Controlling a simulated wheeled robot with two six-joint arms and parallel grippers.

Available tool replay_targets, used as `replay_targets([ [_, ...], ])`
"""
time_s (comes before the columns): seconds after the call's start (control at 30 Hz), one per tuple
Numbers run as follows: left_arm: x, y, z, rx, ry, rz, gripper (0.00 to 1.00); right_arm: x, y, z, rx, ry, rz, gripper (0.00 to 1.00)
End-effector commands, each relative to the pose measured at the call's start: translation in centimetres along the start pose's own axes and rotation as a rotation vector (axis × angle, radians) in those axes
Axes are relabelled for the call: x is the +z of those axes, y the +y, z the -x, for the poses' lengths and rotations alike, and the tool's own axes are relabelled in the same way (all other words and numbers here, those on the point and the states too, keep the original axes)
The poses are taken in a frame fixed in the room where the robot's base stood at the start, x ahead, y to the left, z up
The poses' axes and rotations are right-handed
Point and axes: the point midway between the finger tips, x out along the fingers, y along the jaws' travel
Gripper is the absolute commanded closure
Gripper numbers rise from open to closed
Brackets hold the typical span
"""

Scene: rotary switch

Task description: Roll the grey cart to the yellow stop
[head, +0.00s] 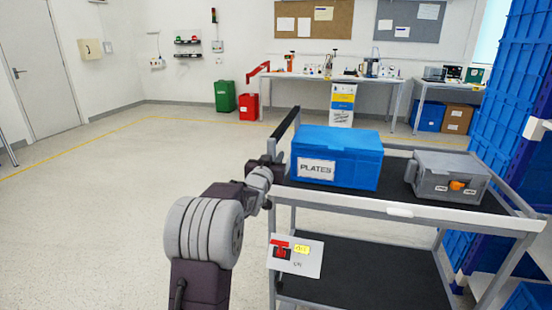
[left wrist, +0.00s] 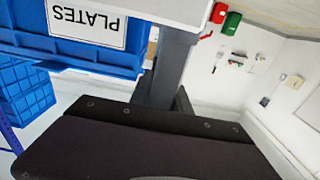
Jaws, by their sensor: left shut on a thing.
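The grey cart (head: 463,218) stands in front of me at the right, with a black top deck and a black lower shelf (head: 365,272). Its black push handle (head: 285,124) is at its left end. My left gripper (head: 274,166) is at that end, shut on the cart's handle frame. In the left wrist view the dark gripper (left wrist: 150,143) fills the bottom, against a grey upright (left wrist: 172,68); its fingertips are hidden. I cannot make out a separate yellow stop; a yellow line (head: 85,147) runs along the floor. My right gripper is not in view.
A blue PLATES box (head: 345,150) and a grey case (head: 447,184) with an orange knob (head: 457,185) ride on the cart. Blue crates (head: 506,75) stack close on the right. A workbench (head: 335,76) and green and red bins (head: 225,97) stand behind. Floor at left is clear.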

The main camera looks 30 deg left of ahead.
Motion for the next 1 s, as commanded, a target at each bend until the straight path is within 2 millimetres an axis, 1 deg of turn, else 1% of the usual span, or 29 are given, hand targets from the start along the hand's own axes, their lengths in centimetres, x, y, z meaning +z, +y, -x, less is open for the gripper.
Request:
replay_targets([
  [0.03,0.3,0.3,0.0,0.005,-0.005,0.001,1.0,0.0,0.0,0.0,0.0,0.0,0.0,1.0],
  [0.23,0.3,0.4,0.0,0.007,-0.005,0.002,1.0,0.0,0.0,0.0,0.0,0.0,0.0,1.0],
  [0.27,0.3,0.4,0.0,0.007,-0.006,0.002,0.69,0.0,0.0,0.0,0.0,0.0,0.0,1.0],
  [0.3,0.3,0.4,0.0,0.007,-0.005,0.002,0.58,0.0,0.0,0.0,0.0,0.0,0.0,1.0],
  [0.33,0.3,0.4,0.0,0.007,-0.005,0.002,0.55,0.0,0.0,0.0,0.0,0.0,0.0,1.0],
  [0.67,0.1,0.2,0.2,0.004,-0.002,0.002,0.55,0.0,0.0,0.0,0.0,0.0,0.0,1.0],
  [0.77,0.0,0.2,1.2,0.004,-0.002,0.002,0.55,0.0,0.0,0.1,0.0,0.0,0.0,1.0],
  [1.0,0.0,0.3,5.6,0.004,-0.003,0.002,0.55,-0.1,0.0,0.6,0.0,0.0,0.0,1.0],
])
